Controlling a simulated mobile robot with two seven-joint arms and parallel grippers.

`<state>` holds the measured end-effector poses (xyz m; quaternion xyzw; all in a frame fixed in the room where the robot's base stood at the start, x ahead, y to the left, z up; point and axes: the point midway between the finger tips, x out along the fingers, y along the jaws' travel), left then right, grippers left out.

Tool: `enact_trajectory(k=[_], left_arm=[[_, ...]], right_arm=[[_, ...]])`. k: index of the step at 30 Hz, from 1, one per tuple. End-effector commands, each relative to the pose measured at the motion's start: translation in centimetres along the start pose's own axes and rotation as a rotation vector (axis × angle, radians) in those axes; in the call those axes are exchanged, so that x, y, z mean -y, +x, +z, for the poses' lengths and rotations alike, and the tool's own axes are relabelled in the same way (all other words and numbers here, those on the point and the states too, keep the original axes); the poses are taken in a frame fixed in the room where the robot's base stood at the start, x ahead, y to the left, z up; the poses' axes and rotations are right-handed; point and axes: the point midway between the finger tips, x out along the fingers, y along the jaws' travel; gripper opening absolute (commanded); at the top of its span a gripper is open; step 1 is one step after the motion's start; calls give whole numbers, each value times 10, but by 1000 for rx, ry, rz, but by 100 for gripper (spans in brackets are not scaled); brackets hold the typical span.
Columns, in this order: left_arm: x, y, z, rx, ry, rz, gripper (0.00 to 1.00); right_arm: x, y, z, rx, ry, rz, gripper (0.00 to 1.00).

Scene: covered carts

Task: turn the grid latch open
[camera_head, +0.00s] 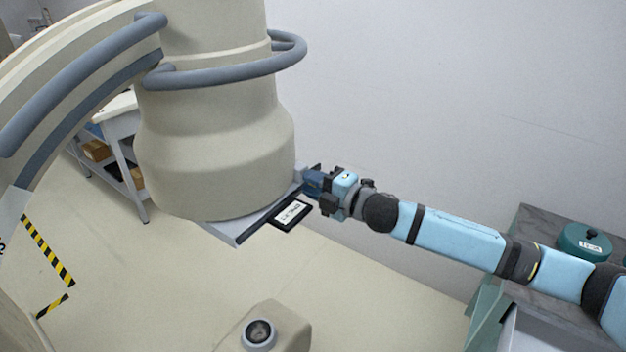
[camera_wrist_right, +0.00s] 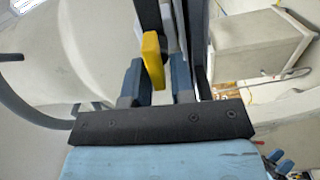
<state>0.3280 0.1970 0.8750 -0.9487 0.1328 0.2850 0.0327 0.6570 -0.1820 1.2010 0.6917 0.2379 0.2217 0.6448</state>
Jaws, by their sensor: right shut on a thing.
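A large beige cylindrical housing (camera_head: 215,160) hangs in the head view, with a flat grey grid holder (camera_head: 245,228) under it. My right gripper (camera_head: 310,181) reaches in from the right to the holder's right edge. In the right wrist view, my right gripper (camera_wrist_right: 157,82) is shut on a yellow latch (camera_wrist_right: 153,60), which stands between its two dark blue fingers. The latch is hidden by the gripper in the head view. My left gripper is outside the head view; small blue finger-like parts at the lower right of the wrist view may be its tips.
A black-framed label plate (camera_head: 291,214) juts from the holder beside my gripper. Grey rails (camera_head: 230,70) ring the housing. A grey-topped cart with a green round pot (camera_head: 584,242) stands at the right. A shelf table (camera_head: 118,135) stands behind left. Open floor lies below.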

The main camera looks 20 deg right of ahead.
Motion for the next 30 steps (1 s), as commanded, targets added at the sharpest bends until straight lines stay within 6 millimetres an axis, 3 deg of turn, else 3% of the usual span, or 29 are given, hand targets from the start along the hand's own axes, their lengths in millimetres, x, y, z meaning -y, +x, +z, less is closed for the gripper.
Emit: enact_trajectory(k=[22,23,24,30], left_arm=[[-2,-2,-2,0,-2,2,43],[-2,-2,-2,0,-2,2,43],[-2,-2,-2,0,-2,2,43],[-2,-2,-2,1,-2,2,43]], right_arm=[[2,0,0,0,-86,-1,0],[2,0,0,0,-86,-1,28],[2,0,0,0,-86,-1,36],[2,0,0,0,-85,0,36]])
